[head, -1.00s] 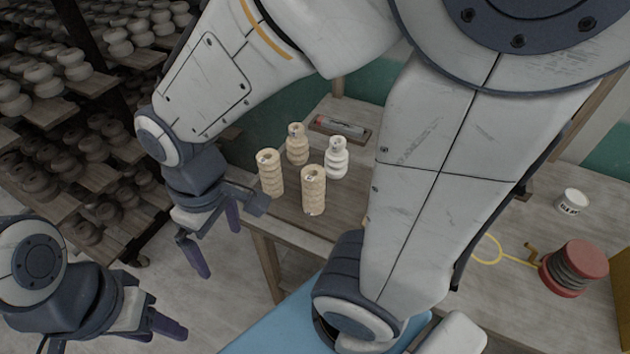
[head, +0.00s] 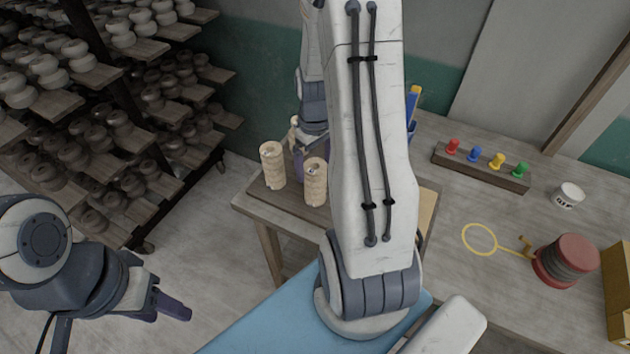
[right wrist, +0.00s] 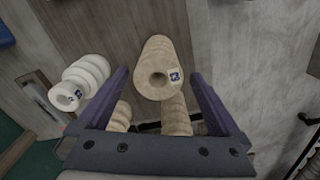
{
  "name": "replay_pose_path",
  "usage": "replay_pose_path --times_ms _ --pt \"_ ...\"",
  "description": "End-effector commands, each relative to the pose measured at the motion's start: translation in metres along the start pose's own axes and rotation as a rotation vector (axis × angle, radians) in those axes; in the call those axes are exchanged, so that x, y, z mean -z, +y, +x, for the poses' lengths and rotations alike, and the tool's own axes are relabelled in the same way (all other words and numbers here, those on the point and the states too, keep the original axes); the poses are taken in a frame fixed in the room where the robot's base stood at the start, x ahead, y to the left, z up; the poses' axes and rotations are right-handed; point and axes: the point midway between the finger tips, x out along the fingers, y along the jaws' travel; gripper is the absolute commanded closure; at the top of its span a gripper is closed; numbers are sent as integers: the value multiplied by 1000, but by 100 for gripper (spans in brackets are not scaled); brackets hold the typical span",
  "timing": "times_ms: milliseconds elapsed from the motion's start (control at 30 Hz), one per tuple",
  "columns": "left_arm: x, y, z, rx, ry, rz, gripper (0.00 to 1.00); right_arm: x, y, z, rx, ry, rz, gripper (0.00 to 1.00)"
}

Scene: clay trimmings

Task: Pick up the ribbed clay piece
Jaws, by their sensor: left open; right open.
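A tan ribbed clay piece (right wrist: 157,60) with a holed top and a small printed label stands between the finger ends of my open right gripper (right wrist: 159,76) in the right wrist view. The fingers appear apart from it. It seems to be the front piece (head: 315,184) in the head view. Another tan ribbed piece (head: 272,166) stands to its left, and a third (head: 293,134) is mostly hidden by my right arm. My left gripper (head: 176,305) is open and empty at lower left.
The pieces stand on a wooden table (head: 250,203). A rack with shelves of clay pots (head: 120,130) is at left. A peg board (head: 482,168), white cup (head: 568,195) and red spool (head: 568,262) with a yellow loop (head: 479,238) are on the right.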

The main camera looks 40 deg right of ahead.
Motion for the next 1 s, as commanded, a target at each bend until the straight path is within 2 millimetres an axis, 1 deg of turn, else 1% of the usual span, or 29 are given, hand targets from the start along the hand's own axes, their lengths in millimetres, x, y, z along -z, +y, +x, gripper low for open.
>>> replay_pose_path --times_ms 167,367,400,500,633,800,833,867,900,967,1000 --pt "0 0 -5 0 0 0 50 0 0 10 2 -3 0 0" --pt "1 1 -19 0 0 2 50 -1 2 35 3 -5 1 0" --pt "1 1 -19 0 0 2 50 -1 2 41 3 -4 1 0" --pt "1 2 -21 0 0 3 50 0 2 51 2 -3 0 0" --pt "1 2 -21 0 0 3 50 0 2 57 0 0 0 0" --pt "1 2 -21 0 0 3 50 0 2 57 0 1 1 0" --pt "1 2 -20 0 0 3 50 0 2 57 0 1 0 4" --pt "1 2 -20 0 0 3 50 0 2 57 0 1 0 15" --pt "1 2 -20 0 0 3 50 0 2 57 0 1 0 31" --pt "1 2 -20 0 0 3 50 0 2 57 0 1 0 54" --pt "1 2 -20 0 0 3 50 0 2 57 0 1 0 69"
